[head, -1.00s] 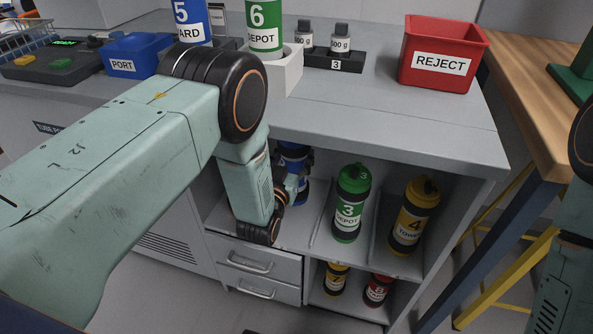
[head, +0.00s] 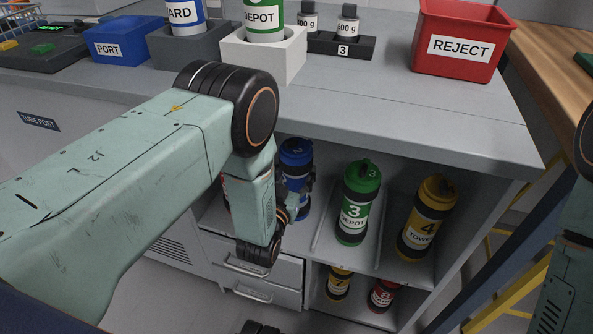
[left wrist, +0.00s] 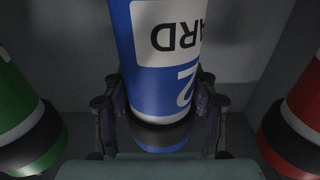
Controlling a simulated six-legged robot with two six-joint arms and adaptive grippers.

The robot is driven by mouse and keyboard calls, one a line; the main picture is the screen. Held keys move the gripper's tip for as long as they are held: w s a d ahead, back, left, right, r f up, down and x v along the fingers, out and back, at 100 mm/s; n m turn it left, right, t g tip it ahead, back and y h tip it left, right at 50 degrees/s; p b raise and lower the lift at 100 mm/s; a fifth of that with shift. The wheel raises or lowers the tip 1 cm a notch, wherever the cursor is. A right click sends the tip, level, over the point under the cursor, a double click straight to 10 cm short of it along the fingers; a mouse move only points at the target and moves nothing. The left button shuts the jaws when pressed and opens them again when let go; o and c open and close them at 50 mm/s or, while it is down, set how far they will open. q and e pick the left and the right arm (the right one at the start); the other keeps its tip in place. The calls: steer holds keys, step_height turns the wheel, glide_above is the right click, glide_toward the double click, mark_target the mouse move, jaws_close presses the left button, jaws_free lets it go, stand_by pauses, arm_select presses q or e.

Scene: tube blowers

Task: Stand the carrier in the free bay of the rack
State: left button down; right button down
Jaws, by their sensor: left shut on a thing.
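A blue carrier (head: 296,153) marked 2 is upright in the rack (head: 325,240) under the counter, left of the green carrier (head: 357,203) marked 3. My left gripper (left wrist: 157,98) is shut on it, with a finger on each side. The left wrist view shows it upside down, with the end of a word, "ARD", and the 2. My left forearm hides part of its lower left side. I cannot tell whether its base touches the shelf. My right gripper is out of view; only part of that arm shows at the right edge.
A yellow carrier (head: 427,218) marked 4 stands right of the green one. A red carrier (left wrist: 293,130) flanks the blue one on its other side. More carriers stand on the lower shelf. Above, the counter (head: 400,110) holds a white holder (head: 262,62) and a red REJECT bin (head: 458,65).

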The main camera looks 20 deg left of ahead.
arm_select(q)
steer(key=shift+s+r, duration=0.1)
steer(key=shift+s, duration=0.2)
steer(key=c, duration=0.9)
jaws_free()
steer(key=o, duration=0.3)
steer(key=shift+w+f, duration=0.15)
steer(key=shift+f, duration=0.15)
steer(key=shift+o, duration=1)
steer(key=shift+r, duration=0.15)
steer(key=shift+r, duration=0.15)
steer(key=s+p, duration=0.4)
steer(key=s, duration=0.8)
steer(key=shift+a, duration=0.3)
